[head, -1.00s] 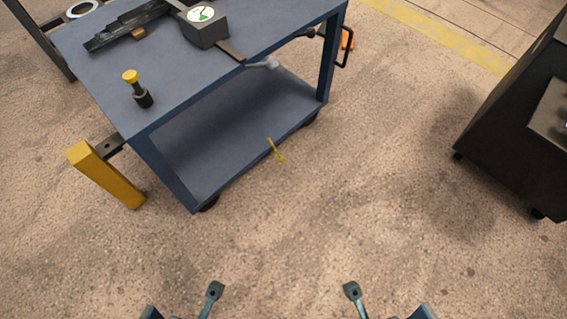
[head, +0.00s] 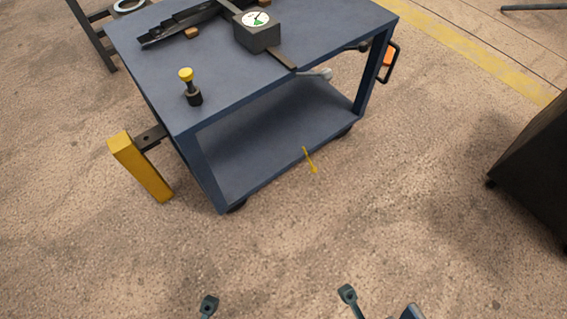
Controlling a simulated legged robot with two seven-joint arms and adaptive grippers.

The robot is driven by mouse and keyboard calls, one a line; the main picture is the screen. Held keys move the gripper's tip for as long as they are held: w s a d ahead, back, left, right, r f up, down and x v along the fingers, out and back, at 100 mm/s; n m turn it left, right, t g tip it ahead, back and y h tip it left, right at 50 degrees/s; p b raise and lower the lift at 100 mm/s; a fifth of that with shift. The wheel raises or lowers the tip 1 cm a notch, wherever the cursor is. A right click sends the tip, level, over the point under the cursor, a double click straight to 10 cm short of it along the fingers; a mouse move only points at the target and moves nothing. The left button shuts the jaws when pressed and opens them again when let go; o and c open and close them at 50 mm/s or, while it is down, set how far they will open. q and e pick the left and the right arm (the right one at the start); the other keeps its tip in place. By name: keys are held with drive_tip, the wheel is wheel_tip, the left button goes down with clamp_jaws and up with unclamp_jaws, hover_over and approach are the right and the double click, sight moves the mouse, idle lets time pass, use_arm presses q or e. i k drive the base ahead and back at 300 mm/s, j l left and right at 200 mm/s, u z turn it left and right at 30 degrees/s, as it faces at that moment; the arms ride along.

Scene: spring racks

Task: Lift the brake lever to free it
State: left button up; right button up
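A thin yellow lever (head: 309,160) stands out at the long edge of the cart's lower shelf, slanting down toward the floor; I take it as the brake lever. The blue cart (head: 330,108) stands on dark wheels. Parts of my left gripper (head: 209,305) and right gripper (head: 347,294) show at the bottom edge. Both are low in the picture, well apart from the lever and touching nothing that I can see. Most of each gripper is cut off, so their opening is not clear.
On the cart top are a dial gauge block (head: 257,36), a yellow-capped plunger (head: 188,84) and a dark stepped piece (head: 180,28). A yellow post (head: 140,168) sticks out at the cart's left. A dark cabinet (head: 540,170) stands at the right. The floor before the cart is clear.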

sight(314, 169)
drive_tip(key=i+l+u, duration=0.3)
drive_tip(key=l+u, duration=0.3)
drive_tip(key=i+l+u, duration=0.15)
drive_tip(key=l+u, duration=0.15)
drive_tip(key=i+l, duration=0.15)
drive_tip(key=l, duration=0.35)
drive_tip(key=i+l+u, duration=0.1)
drive_tip(key=l, duration=0.4)
drive_tip(key=i+l+u, duration=0.1)
drive_tip(key=l, duration=0.45)
drive_tip(key=i+l, duration=0.2)
drive_tip(key=l, duration=0.3)
drive_tip(key=i+l+u, duration=0.1)
drive_tip(key=l, duration=0.45)
drive_tip(key=i+l, duration=0.1)
drive_tip(key=l, duration=0.4)
drive_tip(key=i+l, duration=0.15)
drive_tip(key=l, duration=0.15)
drive_tip(key=i+l, duration=0.15)
drive_tip(key=l, duration=0.15)
drive_tip(key=j+u, duration=0.05)
